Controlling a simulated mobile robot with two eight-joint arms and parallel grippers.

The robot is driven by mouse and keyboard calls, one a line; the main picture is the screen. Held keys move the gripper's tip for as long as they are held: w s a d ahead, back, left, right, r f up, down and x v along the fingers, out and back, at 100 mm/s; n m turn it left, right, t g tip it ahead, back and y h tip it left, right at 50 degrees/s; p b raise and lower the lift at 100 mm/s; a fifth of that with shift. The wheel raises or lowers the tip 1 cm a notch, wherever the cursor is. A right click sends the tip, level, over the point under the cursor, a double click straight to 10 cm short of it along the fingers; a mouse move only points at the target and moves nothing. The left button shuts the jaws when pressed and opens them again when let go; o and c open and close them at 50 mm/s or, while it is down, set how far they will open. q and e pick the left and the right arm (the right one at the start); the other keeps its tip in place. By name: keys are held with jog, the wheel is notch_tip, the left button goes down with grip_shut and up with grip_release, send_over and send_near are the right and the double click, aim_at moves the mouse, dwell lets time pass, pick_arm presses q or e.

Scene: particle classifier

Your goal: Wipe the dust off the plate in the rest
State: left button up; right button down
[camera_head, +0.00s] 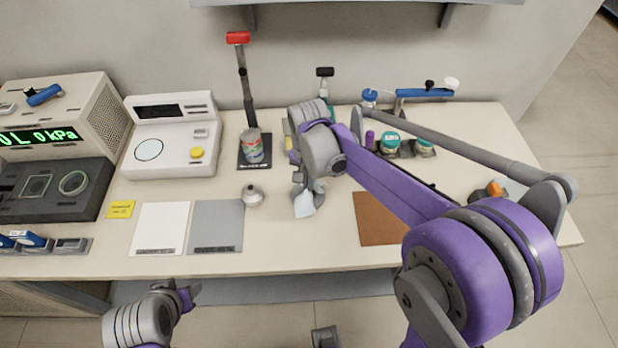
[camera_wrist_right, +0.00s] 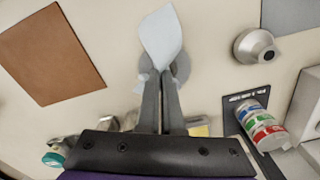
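My right gripper (camera_head: 300,184) points down over the middle of the table. It is shut on a pale blue-white wipe (camera_head: 304,205), which hangs between the fingers in the right wrist view (camera_wrist_right: 161,38). A grey rounded piece (camera_wrist_right: 182,66) shows beside and behind the wipe, close to the fingertips. It may be the plate or its rest, but the wipe and fingers hide most of it. I see no dust clearly. My left gripper (camera_head: 190,292) is low at the table's front edge, empty as far as I see; its finger opening is unclear.
A white sheet (camera_head: 160,228), grey mat (camera_head: 216,226) and brown mat (camera_head: 380,218) lie on the table. A metal pot (camera_head: 252,196) and striped can (camera_head: 253,147) stand left of the right gripper. A white balance (camera_head: 168,158) and dark instrument (camera_head: 50,188) fill the left side.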

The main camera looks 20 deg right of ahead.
jog(key=b, duration=0.3)
send_over(308, 202)
notch_tip(308, 202, down, 5)
jog(key=shift+r, duration=0.2)
jog(key=c, duration=1.5)
grip_release()
jog(key=o, duration=1.5)
jog(key=shift+f+b, duration=0.65)
jog(key=shift+f, duration=0.6)
jog(key=shift+d, duration=0.1)
jog(key=c, duration=0.9)
jog(key=shift+r, duration=0.1)
grip_shut()
jog(key=shift+d, duration=0.1)
